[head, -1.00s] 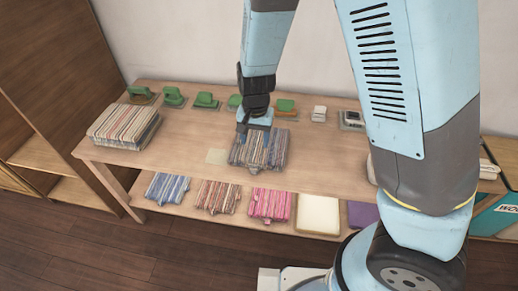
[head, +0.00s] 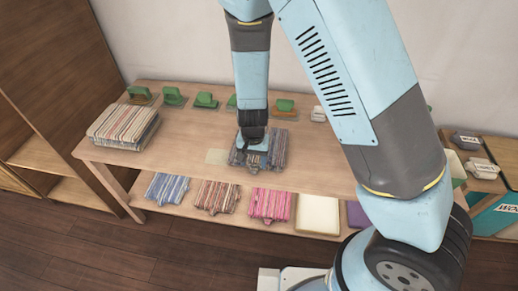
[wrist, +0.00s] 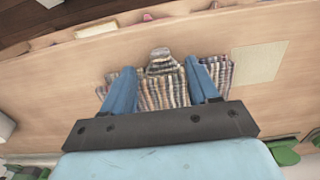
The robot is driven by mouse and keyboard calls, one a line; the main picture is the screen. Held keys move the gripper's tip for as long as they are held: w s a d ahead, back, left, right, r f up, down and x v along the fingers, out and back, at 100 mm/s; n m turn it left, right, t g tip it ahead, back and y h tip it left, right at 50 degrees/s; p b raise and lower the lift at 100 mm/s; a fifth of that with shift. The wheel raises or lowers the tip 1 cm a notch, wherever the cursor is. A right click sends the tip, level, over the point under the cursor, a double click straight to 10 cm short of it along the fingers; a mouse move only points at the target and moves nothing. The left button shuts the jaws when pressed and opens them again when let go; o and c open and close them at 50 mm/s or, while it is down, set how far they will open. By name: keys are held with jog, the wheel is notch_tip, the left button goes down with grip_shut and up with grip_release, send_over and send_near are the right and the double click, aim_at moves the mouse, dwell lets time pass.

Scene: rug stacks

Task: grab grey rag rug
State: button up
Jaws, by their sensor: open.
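A stack of striped grey, multicoloured rag rugs (head: 279,150) lies on the table's middle. In the wrist view the rug stack (wrist: 165,92) has a narrow folded tab sticking out between the fingertips. My gripper (head: 252,160) is low over this stack, pointing down. In the wrist view my gripper (wrist: 160,66) is open, its two blue fingers spread on either side of the middle of the rug. Parts of the rug show outside both fingers. I cannot tell how far the fingers reach down beside it.
A beige and red striped rug stack (head: 122,125) lies at the table's left end. A pale square (head: 216,156) lies left of the rug. Several green-topped blocks (head: 206,101) line the back. Blue (head: 167,188), brown (head: 216,196) and pink (head: 270,204) rugs lie on the lower shelf (head: 240,225).

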aim_at(254, 169)
jog(key=shift+f, duration=2.3)
grip_shut()
